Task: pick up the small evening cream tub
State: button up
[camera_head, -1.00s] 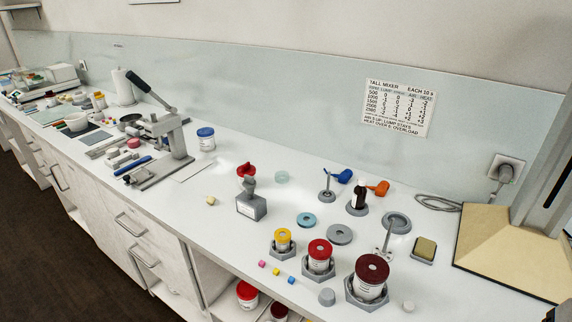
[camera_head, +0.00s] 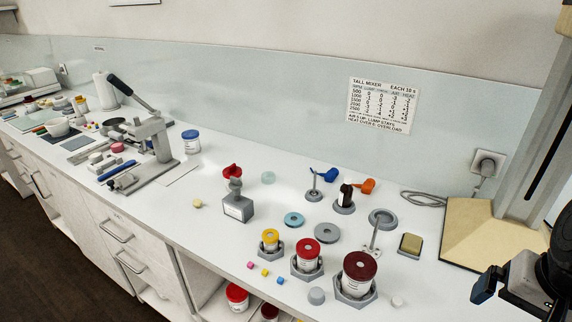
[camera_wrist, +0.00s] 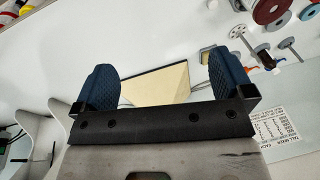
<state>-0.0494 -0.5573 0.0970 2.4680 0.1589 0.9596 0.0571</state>
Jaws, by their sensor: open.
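Three white tubs stand in grey hexagonal holders near the counter's front edge in the head view. The smallest has a yellow lid (camera_head: 270,236), the middle one a red lid (camera_head: 307,247), the largest a dark red lid (camera_head: 360,265). A blue-lidded tub (camera_head: 191,142) stands farther back. I cannot read which is labelled evening. My gripper (camera_wrist: 164,78) is open and empty in the wrist view, its two blue fingers apart. In the head view it shows at the lower right (camera_head: 512,285), to the right of the tubs and clear of them.
A grey weighted block (camera_head: 238,208), grey and teal rings (camera_head: 327,232), a post stand (camera_head: 374,238) and a sponge (camera_head: 410,244) stand around the tubs. Small coloured cubes (camera_head: 265,272) lie in front. A tan board (camera_head: 480,235) lies at the right. Red-lidded tubs (camera_head: 237,297) sit on the shelf below.

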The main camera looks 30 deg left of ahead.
jog(key=w+a+f+m+g+y, duration=0.1)
jog(key=w+a+m+y, duration=0.15)
jog(key=w+a, duration=0.75)
jog(key=w+a+f+m+g+y, duration=0.15)
jog(key=w+a+y, duration=0.25)
jog(key=a, duration=1.1)
jog(key=w+a+m+g+y, duration=0.2)
jog(key=w+a+m+y, duration=0.3)
jog(key=a, duration=0.8)
jog(key=m+t+y, duration=0.2)
jog(key=m+y, duration=0.3)
jog(key=m, duration=0.3)
send_near(233, 169)
jog(key=a, duration=0.2)
jog(key=shift+s+a+r, duration=0.1)
jog(key=shift+s+a, duration=0.1)
jog(key=shift+a, duration=0.15)
jog(key=shift+a, duration=1.3)
